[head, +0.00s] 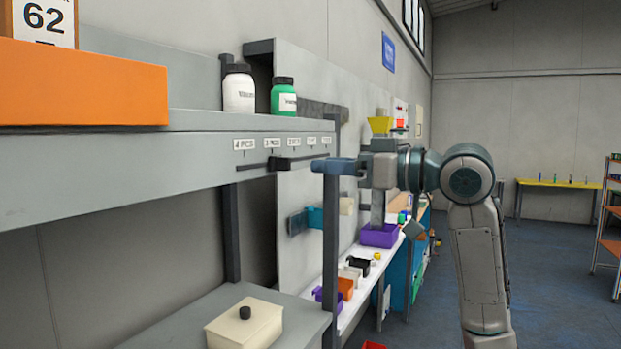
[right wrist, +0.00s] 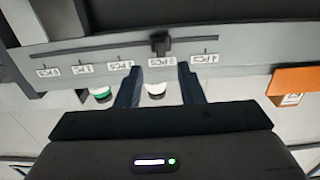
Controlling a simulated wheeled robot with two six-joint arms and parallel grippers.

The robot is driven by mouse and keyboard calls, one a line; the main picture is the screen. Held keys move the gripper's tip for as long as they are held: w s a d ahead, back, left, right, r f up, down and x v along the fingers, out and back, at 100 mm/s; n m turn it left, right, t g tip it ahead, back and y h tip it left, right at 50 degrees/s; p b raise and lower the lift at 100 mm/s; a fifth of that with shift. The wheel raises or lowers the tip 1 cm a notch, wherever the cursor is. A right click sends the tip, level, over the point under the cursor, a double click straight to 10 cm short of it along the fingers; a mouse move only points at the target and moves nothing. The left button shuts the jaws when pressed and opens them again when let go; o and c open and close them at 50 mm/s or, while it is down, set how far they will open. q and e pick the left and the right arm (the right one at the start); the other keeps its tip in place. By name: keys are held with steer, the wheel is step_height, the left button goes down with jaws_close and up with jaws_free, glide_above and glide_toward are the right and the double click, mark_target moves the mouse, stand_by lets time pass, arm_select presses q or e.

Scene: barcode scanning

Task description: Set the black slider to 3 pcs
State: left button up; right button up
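The black slider (head: 280,162) sits on the dark rail along the front edge of the shelf, in line with the "3 PCS" label (head: 273,143). In the right wrist view, which looks upside down, the slider (right wrist: 160,43) stands at the "3 PCS" label (right wrist: 161,62). My right gripper (head: 318,165) is beside the rail, its fingers pointing at the shelf edge. In the right wrist view its two fingers (right wrist: 157,72) are spread apart, either side of the "3 PCS" label and short of the slider. Nothing is between them. My left gripper is not in view.
A white bottle (head: 239,90) and a green bottle (head: 284,97) stand on the shelf, with an orange box (head: 80,85) at left. Below are a cream box with a black knob (head: 243,328) and a purple bin (head: 379,236). A dark post (head: 331,240) supports the shelf.

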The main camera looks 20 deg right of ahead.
steer(key=shift+b+v, duration=0.45)
steer(key=shift+v, duration=1)
steer(key=shift+f, duration=0.1)
